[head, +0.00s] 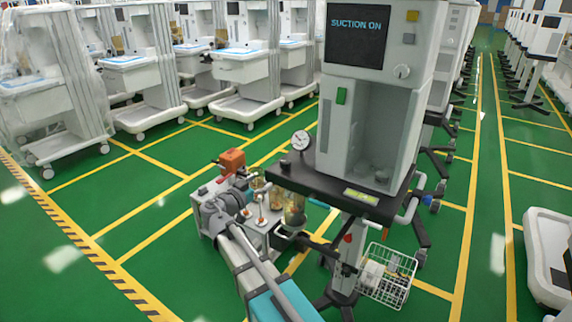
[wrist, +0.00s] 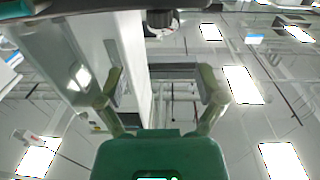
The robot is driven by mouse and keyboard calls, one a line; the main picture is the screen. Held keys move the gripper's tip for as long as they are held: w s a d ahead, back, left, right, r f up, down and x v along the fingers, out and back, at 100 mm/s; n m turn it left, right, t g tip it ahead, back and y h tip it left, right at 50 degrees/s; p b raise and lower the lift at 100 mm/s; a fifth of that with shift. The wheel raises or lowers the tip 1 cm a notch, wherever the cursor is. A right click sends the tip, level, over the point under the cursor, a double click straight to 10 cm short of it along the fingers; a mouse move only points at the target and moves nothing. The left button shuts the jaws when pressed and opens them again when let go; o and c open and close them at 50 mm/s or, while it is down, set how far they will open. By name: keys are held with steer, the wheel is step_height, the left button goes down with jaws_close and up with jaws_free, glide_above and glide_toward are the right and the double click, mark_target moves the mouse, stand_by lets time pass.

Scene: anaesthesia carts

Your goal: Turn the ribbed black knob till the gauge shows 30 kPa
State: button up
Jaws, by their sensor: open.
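The round white gauge (head: 301,140) stands at the left edge of the suction unit's black shelf in the head view. Its needle is too small to read. A dark, ribbed round part (wrist: 160,18), which looks like the knob, shows at the top of the wrist view, beyond my fingertips. I cannot clearly make out the knob in the head view. My gripper (wrist: 160,80) is open, with its two fingers spread wide and nothing between them. It is apart from the dark part. In the head view I cannot clearly pick out my fingers.
The suction unit (head: 378,100) reads "SUCTION ON" and stands on the black shelf (head: 330,192). A clear jar (head: 294,210) hangs beside the shelf, and a wire basket (head: 388,275) hangs below. Wrapped carts (head: 135,75) line the back left. Green floor is free at left.

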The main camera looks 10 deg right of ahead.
mark_target(286, 161)
steer(key=shift+d, duration=0.1)
steer(key=shift+x, duration=6.85)
steer(key=c, duration=1.2)
steer(key=shift+o, duration=0.2)
steer(key=shift+w, duration=0.15)
steer(key=shift+m+g+h, duration=0.3)
steer(key=shift+m+g+h, duration=0.8)
steer(key=shift+m+g, duration=0.1)
steer(key=shift+g, duration=0.6)
